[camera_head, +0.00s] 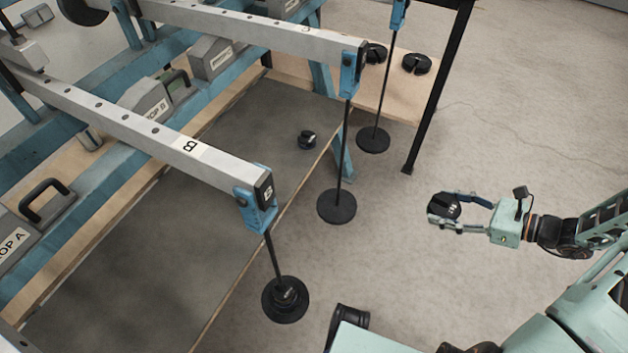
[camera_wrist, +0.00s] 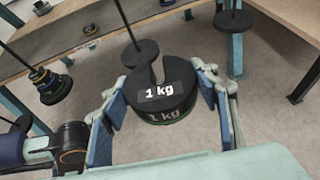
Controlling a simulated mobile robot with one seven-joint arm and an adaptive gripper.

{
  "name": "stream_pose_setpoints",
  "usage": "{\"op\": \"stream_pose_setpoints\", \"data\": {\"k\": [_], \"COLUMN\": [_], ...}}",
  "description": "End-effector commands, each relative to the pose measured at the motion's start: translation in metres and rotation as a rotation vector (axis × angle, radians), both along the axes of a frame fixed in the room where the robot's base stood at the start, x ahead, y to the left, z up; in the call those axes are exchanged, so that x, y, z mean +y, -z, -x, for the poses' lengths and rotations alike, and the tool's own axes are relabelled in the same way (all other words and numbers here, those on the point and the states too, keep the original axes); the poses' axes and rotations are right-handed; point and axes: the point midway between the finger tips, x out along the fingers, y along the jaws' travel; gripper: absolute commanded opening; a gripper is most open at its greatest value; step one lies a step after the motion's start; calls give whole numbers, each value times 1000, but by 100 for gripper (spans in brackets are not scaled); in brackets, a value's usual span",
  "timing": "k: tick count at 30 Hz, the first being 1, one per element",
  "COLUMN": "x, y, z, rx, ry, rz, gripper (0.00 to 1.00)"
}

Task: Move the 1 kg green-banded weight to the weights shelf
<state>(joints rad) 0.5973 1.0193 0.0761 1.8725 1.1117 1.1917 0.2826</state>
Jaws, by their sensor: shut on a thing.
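My gripper (camera_head: 436,210) is shut on a black slotted weight (camera_head: 445,205) and holds it above the bare floor, to the right of the lever frames. In the wrist view, the weight (camera_wrist: 178,98) sits between my gripper's two fingers (camera_wrist: 160,88). Its label reads 1 kg and a green band shows along its lower edge. Its slot faces away from my palm. A wooden surface (camera_head: 397,99) at the back carries two black slotted weights (camera_head: 416,64); I cannot tell whether it is the weights shelf.
Lever B (camera_head: 145,128) has a hanger with weights (camera_head: 286,298) at its end. Two other hangers hang bare, one plate (camera_head: 336,206) nearer and one (camera_head: 373,140) farther. A small weight (camera_head: 307,140) lies on the grey mat. A black post (camera_head: 436,90) stands by the wooden surface. Floor right is clear.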

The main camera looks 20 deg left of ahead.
Motion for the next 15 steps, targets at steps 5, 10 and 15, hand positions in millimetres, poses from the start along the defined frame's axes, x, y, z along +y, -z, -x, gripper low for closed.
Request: {"op": "stream_pose_setpoints", "data": {"k": [5,10,15], "x": [-6,-10,-13], "y": [-42,-78,-113], "z": [-13,-22,-28], "rx": [-4,-5,-7], "ry": [77,149,224], "rz": [5,7,4], "gripper": [7,7,7]}}
